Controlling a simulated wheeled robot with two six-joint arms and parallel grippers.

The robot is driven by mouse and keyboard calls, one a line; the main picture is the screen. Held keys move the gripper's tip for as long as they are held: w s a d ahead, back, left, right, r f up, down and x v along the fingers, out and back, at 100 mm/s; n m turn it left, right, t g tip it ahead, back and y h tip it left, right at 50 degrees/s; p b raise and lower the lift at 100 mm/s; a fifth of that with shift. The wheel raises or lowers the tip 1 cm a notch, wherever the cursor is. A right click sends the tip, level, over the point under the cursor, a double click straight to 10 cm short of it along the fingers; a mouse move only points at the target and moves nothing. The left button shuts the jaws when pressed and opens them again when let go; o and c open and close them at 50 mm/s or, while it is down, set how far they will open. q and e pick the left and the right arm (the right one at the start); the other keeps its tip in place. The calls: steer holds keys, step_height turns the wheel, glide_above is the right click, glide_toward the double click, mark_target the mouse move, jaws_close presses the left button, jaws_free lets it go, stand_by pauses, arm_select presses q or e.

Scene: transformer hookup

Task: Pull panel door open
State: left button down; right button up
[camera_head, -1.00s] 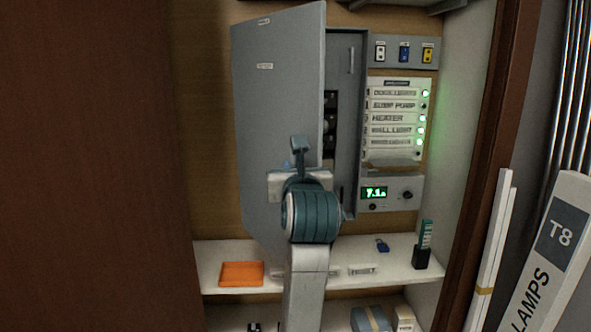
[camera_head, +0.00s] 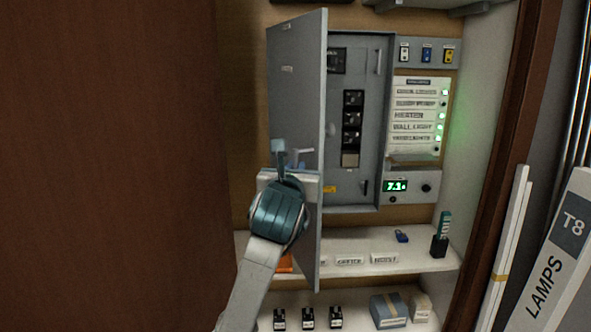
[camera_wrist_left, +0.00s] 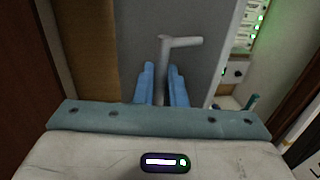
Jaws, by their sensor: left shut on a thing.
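The grey panel door (camera_head: 297,100) is partly open, hinged on its left side, and its free edge stands out toward me. Inside the grey panel box (camera_head: 374,130) a column of black breakers (camera_head: 352,125) shows. In the left wrist view the door (camera_wrist_left: 195,82) fills the middle, with its grey L-shaped handle (camera_wrist_left: 178,43) standing out. My left gripper (camera_wrist_left: 161,86) is shut on the door handle, its blue fingers on either side of the stem. In the head view my left gripper (camera_head: 290,160) is at the door's front, its fingertips mostly hidden by my wrist. My right gripper is not in view.
A white shelf (camera_head: 380,262) below holds a blue padlock (camera_head: 402,236), label plates and a black holder (camera_head: 439,246). An orange tray (camera_head: 285,264) is mostly hidden by the door and my arm. A brown cabinet door (camera_head: 110,160) stands at the left.

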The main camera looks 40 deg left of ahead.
arm_select(q)
steer(key=shift+r, duration=0.35)
